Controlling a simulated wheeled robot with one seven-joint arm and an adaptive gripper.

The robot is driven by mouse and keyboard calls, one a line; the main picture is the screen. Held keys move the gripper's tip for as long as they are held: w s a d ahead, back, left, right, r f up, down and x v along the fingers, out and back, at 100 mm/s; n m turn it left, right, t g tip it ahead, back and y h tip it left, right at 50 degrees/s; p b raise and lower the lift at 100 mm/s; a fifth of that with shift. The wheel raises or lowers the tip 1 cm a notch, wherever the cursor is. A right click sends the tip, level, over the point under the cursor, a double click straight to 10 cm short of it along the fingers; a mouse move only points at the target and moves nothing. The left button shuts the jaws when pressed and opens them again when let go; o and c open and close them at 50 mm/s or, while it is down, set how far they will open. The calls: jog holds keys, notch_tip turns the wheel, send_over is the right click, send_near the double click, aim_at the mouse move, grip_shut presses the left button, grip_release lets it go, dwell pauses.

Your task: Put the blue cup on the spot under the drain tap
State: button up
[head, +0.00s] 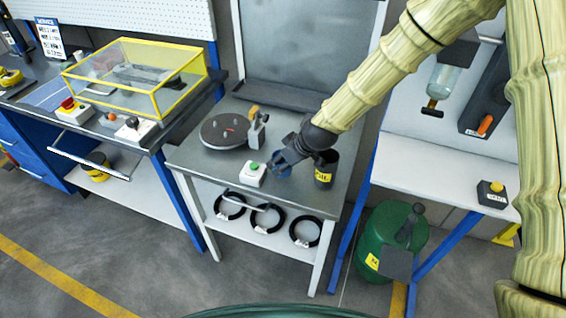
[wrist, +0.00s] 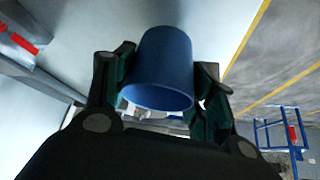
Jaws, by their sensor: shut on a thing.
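The blue cup (wrist: 161,68) is between the two fingers of my gripper (wrist: 160,85) in the wrist view, and the gripper is shut on it. In the head view my gripper (head: 285,168) is low over the middle grey table, and the blue cup (head: 284,172) shows only partly behind the fingers. I cannot tell whether the cup touches the table top. On the right, a clear vessel (head: 446,80) with a dark lower end (head: 431,107) hangs on a panel, beside an orange-handled part (head: 485,125). I cannot tell for certain which one is the drain tap, and no marked spot is clear.
A dark cup with a yellow label (head: 326,170) stands close right of my gripper. A green-button box (head: 253,174) is close left, and a round turntable (head: 226,132) is behind it.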

jog(key=shift+f+p, duration=0.3)
jog(key=shift+f, duration=0.65)
jog(key=shift+f, duration=0.15)
jog(key=o, duration=0.8)
jog(key=shift+o, duration=0.2)
